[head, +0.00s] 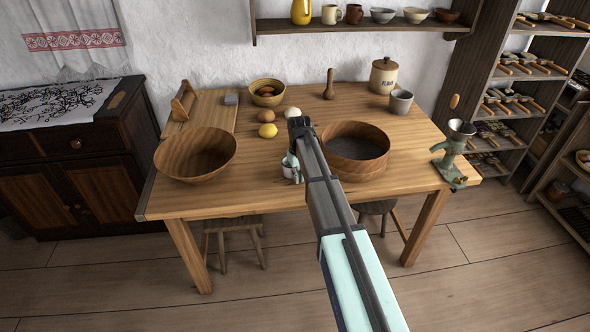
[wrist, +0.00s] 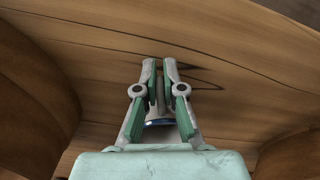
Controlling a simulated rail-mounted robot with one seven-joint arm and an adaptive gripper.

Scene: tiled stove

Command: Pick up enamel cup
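The enamel cup (head: 287,171) is a small pale cup near the front edge of the wooden table, left of the round sieve. My gripper (head: 292,158) is right at it, pointing down, and hides part of it. In the wrist view, a bit of the cup's blue rim (wrist: 160,123) shows between the finger bases; the rest of the cup is hidden. The fingers of my gripper (wrist: 160,75) are close together, with a narrow greyish part of the cup, apparently its handle, between the pads. I cannot tell whether the cup touches the table.
A wooden bowl (head: 195,156) stands left and a sieve (head: 357,150) close on the right. Eggs and a lemon (head: 267,130) lie behind. Bare table lies between bowl and cup.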

